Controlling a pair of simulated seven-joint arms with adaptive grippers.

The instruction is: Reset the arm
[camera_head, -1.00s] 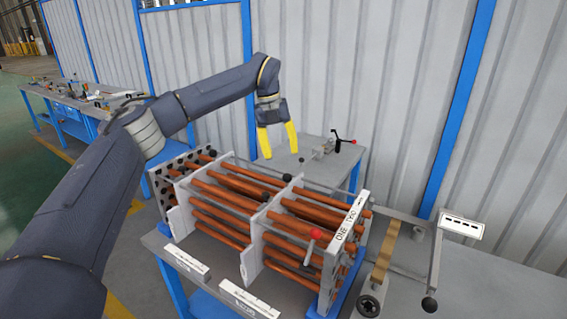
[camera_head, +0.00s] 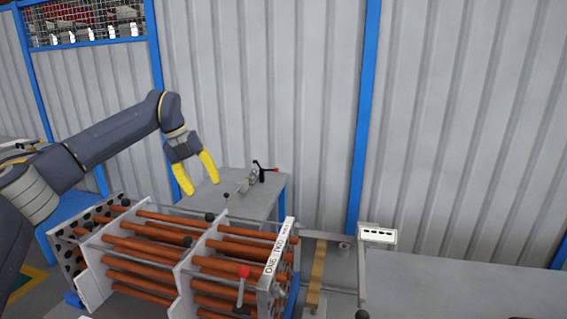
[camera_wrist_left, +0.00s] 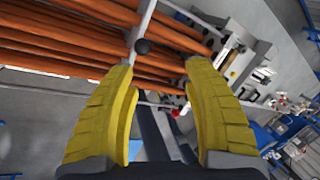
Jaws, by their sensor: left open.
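My left gripper (camera_head: 196,173) has two yellow fingers, spread apart and empty. It hangs above and behind the tube bundle (camera_head: 150,250), near the small back table. The bundle has copper-coloured tubes through light grey plates, with a white lettered label (camera_head: 278,247) on its right end. In the left wrist view, the open fingers (camera_wrist_left: 160,85) frame part of the tubes (camera_wrist_left: 60,45) and a black ball knob (camera_wrist_left: 142,46). Nothing is between the fingertips. My right gripper is not seen in either view.
A small grey table (camera_head: 235,200) behind the bundle carries a clamp with a black and red handle (camera_head: 262,172). A grey bench (camera_head: 450,285) on the right has a bare top. A corrugated wall (camera_head: 280,90) with blue posts closes the back.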

